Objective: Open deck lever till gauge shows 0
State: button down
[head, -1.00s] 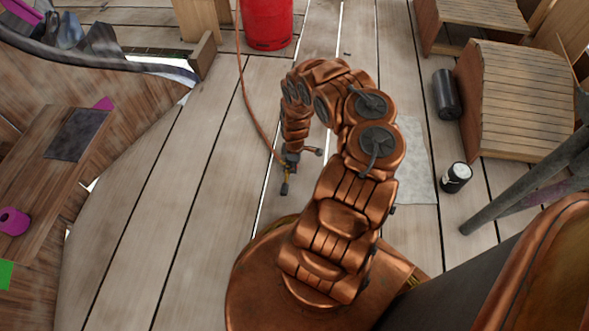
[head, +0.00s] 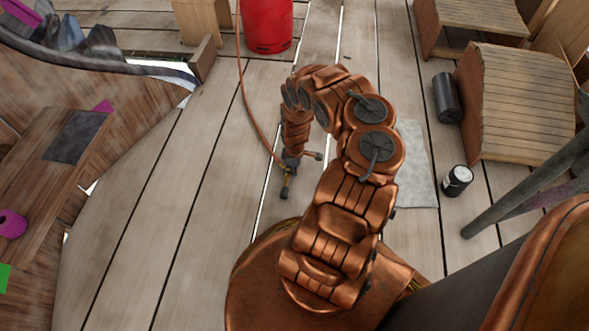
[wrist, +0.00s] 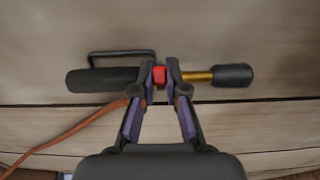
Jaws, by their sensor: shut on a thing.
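In the wrist view, my gripper (wrist: 160,76) is shut on the red middle part of a torch-like tool (wrist: 197,77). The tool has a black handle with a wire loop at left, a brass tube and a black nozzle at right. In the head view, my gripper (head: 290,158) is low over the deck planks, partly hidden by my wrist, and the tool's nozzle end (head: 285,193) points toward my base. I cannot tell if the tool touches the planks. I cannot make out a gauge or a separate deck lever.
An orange hose (head: 246,95) runs from beside the red cylinder (head: 267,24) to the tool. A black cylinder (head: 446,97), a small black-and-white can (head: 457,180) and a grey sheet (head: 415,160) lie at right. A wooden bench (head: 66,145) is at left. Planks between are clear.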

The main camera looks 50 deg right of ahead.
jog(key=shift+w+a+f+g+b, duration=0.15)
jog(key=shift+g+b, duration=0.15)
jog(key=shift+b, duration=0.75)
jog(key=shift+h+b, duration=0.3)
jog(key=shift+b, duration=0.05)
jog(key=g+b, duration=0.1)
jog(key=b, duration=0.1)
jog(key=w+g+h+b, duration=0.1)
jog(key=b, duration=0.1)
jog(key=shift+a+r+b, duration=0.2)
jog(key=shift+a+b, duration=0.1)
jog(key=shift+b, duration=0.1)
jog(key=shift+w+a+g+h+b, duration=0.25)
jog(key=shift+g+h+b, duration=0.4)
jog(key=shift+b, duration=0.4)
jog(key=g+h, duration=0.1)
jog(key=w+g+h+b, duration=0.1)
jog(key=g, duration=0.1)
jog(key=shift+w+a+r, duration=0.1)
jog(key=shift+a+r, duration=0.05)
jog(key=shift+a, duration=0.2)
jog(key=shift+w+a+g+h+b, duration=0.15)
jog(key=shift+w+a+g+h, duration=0.1)
jog(key=shift+g+h, duration=0.35)
jog(key=shift+w+a+g+h+b, duration=0.2)
jog(key=shift+g+h, duration=0.15)
jog(key=shift+g, duration=0.4)
jog(key=shift+w+d+g, duration=0.1)
jog(key=shift+g, duration=0.2)
